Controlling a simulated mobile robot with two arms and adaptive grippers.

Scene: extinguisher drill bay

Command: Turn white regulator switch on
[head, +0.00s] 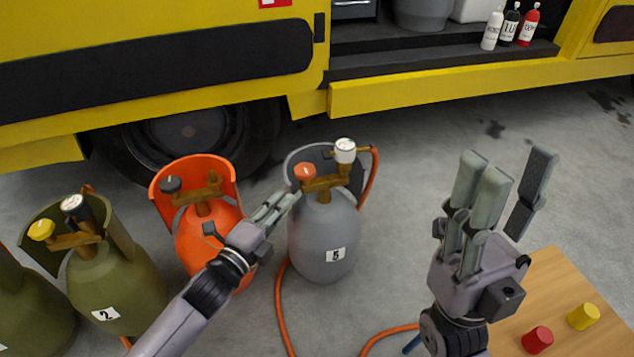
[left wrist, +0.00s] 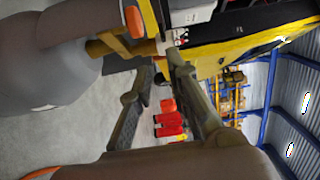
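A grey cylinder marked 5 (head: 325,235) stands in the middle of the head view. On its brass valve (head: 322,184) sit a white round knob or gauge (head: 345,150) at the right and an orange-red knob (head: 304,172) at the left. I cannot tell the white one's on or off position. My left gripper (head: 287,201) is beside the cylinder's left upper side, below the orange-red knob. In the left wrist view its fingers (left wrist: 158,68) are apart with nothing between them, near the brass valve (left wrist: 105,45). My right gripper (head: 512,165) is open and empty, pointing up at the right.
An orange cylinder (head: 205,240) and green cylinders, one marked 2 (head: 115,285), stand at the left. An orange hose (head: 282,310) lies on the floor. A wooden table (head: 548,265) holds red (head: 538,339) and yellow (head: 583,316) pieces. A yellow truck (head: 440,88) is behind.

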